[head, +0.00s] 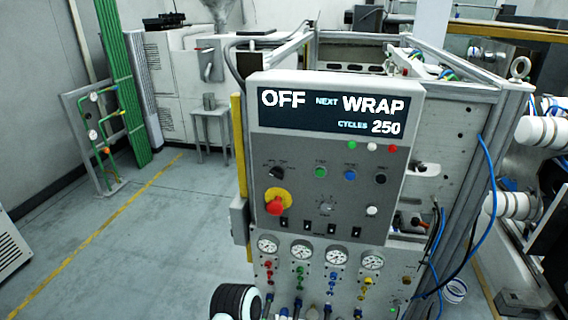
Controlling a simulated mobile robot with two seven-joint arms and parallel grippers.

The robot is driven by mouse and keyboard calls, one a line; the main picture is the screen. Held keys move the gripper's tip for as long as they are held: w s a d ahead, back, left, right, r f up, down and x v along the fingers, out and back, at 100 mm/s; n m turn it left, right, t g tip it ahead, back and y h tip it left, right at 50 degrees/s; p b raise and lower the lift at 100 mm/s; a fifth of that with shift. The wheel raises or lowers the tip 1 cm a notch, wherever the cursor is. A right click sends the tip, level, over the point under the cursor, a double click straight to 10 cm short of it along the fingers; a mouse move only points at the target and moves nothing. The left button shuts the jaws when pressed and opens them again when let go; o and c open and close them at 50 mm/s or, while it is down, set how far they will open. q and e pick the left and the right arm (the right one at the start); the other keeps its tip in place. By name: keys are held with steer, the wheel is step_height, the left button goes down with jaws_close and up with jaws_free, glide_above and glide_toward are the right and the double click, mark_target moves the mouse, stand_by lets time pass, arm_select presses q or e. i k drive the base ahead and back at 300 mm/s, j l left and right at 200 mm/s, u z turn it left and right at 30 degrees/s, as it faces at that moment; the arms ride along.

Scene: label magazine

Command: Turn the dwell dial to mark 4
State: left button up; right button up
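A grey control panel (300,150) stands upright on the machine, facing me. A small grey dial (326,209) with light marks around it sits low in the middle of the panel, right of the red emergency button (275,207). It looks like the dwell dial, but its lettering and pointer are too small to read, so I cannot tell its mark. The panel's display (332,112) reads OFF, NEXT WRAP, CYCLES 250.
A black selector knob (278,172), a green button (320,172), a blue button (350,175) and a white button (372,211) surround the dial. Black switches and gauges (267,246) lie below. Blue hoses (489,165) hang at the right. Floor at left is clear.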

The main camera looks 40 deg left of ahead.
mark_target(325, 205)
steer(key=k+j+u, duration=0.1)
steer(key=u, duration=0.3)
steer(key=j+u, duration=0.2)
steer(key=u, duration=0.15)
